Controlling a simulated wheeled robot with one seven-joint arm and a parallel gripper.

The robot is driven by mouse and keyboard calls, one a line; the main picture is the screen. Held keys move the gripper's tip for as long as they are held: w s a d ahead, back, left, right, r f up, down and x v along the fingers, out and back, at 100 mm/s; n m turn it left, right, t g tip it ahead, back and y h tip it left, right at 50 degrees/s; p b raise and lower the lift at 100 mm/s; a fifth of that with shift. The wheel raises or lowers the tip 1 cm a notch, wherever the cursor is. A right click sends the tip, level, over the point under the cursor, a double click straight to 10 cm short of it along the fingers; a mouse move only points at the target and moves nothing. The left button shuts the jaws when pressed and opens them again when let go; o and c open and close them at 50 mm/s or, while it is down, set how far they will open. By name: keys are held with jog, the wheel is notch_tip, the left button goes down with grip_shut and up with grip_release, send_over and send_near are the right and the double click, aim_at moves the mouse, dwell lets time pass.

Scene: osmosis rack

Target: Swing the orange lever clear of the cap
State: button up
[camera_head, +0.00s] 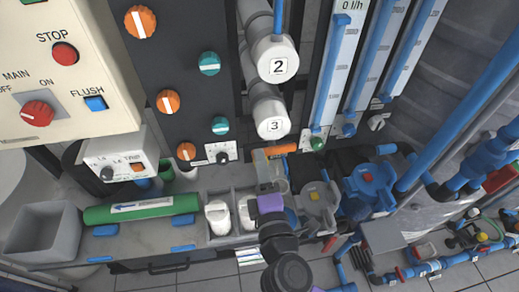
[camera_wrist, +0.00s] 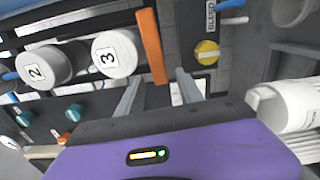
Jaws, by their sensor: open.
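The orange lever (camera_head: 283,149) is a flat bar just below the white cap marked 3 (camera_head: 273,127) in the head view. In the wrist view the orange lever (camera_wrist: 151,45) stands beside the cap marked 3 (camera_wrist: 115,53), close to its rim; I cannot tell whether they touch. A second white cap, marked 2 (camera_head: 277,61), sits above; it also shows in the wrist view (camera_wrist: 42,66). My gripper (camera_head: 271,155) is open and empty. In the wrist view its fingers (camera_wrist: 160,76) point toward the lever, whose lower end lies between their tips.
A yellow knob (camera_wrist: 207,52) under a BLEED label is right of the lever in the wrist view. White bottles (camera_head: 219,217) stand in a tray below left. Blue-topped pump units (camera_head: 369,180) are at right, and a dark panel with several knobs (camera_head: 209,63) is at left.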

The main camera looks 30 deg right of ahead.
jog(key=shift+p+x, duration=0.35)
jog(key=shift+x, duration=1.6)
grip_shut()
